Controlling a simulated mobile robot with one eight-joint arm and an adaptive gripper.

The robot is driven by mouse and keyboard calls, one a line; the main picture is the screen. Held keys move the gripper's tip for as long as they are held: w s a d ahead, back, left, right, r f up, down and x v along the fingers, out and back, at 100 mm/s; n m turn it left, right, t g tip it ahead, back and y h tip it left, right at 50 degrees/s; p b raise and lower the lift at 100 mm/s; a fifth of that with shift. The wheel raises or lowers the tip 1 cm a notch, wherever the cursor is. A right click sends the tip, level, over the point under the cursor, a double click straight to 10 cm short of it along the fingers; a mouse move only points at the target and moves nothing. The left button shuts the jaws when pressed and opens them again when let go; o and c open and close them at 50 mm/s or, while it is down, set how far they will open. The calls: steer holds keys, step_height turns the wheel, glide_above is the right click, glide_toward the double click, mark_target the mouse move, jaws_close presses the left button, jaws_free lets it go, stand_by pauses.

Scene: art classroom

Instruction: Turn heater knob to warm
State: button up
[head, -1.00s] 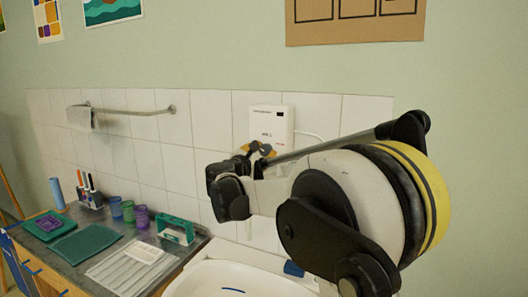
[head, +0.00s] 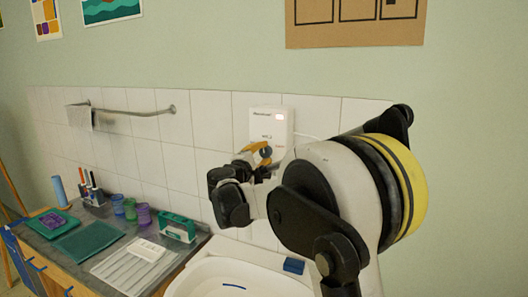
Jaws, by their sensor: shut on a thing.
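The heater (head: 258,118) is a white box on the tiled wall above the sink. A small reddish light shows at its upper right. My gripper (head: 262,153) is at the heater's lower front, its fingers shut on the heater knob. The knob is mostly hidden by the fingers, so its pointer and setting cannot be read. My arm comes in from the right and covers the wall to the right of and below the heater.
The white sink (head: 205,285) lies below, with a blue sponge (head: 294,266) on its back rim. The counter (head: 85,262) at left holds cups, a green holder and trays. A towel rail (head: 140,112) is on the wall at left.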

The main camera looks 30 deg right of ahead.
steer(key=m+p, duration=0.1)
steer(key=m, duration=0.5)
steer(key=shift+m, duration=0.3)
steer(key=m+p, duration=0.1)
steer(key=m, duration=0.5)
steer(key=shift+m, duration=0.3)
steer(key=o, duration=1.2)
steer(key=v, duration=1.2)
